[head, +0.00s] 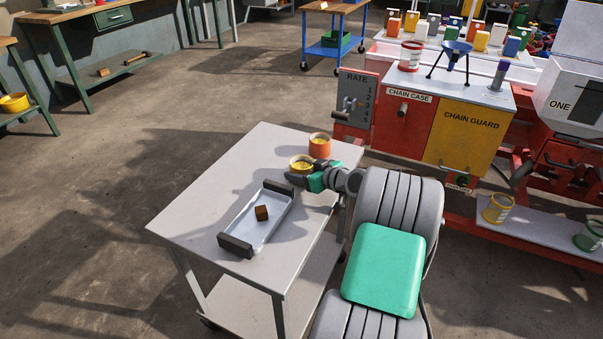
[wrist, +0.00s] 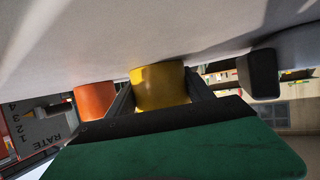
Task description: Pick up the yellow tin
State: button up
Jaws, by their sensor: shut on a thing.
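The yellow tin (head: 301,165) is at the right side of the grey table (head: 195,205) in the head view. My gripper (head: 300,176) is shut on it, with a finger on each side. In the wrist view the yellow tin (wrist: 160,88) sits between the two dark fingers, and the picture is upside down. I cannot tell whether the tin's base touches the table. Part of its side is hidden by my gripper in the head view.
An orange tin (head: 320,147) stands just behind the yellow tin. A metal tray (head: 242,236) with dark handles and a brown block (head: 261,213) lies at the front left. A red and yellow machine (head: 440,120) stands behind the table. The table's left part is clear.

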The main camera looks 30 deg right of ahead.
aim_at(294, 159)
jog(key=shift+c, duration=0.2)
jog(key=shift+r, duration=0.6)
jog(key=r, duration=0.1)
jog(key=r+p, duration=0.1)
jog(key=r, duration=0.1)
jog(key=shift+s+a, duration=0.1)
jog(key=shift+s, duration=0.1)
jog(key=s+a+r+p, duration=0.3)
jog(key=s+a+r, duration=0.4)
jog(key=s, duration=0.4)
jog(key=shift+a+r, duration=0.35)
jog(key=shift+r, duration=0.55)
jog(key=shift+a, duration=0.1)
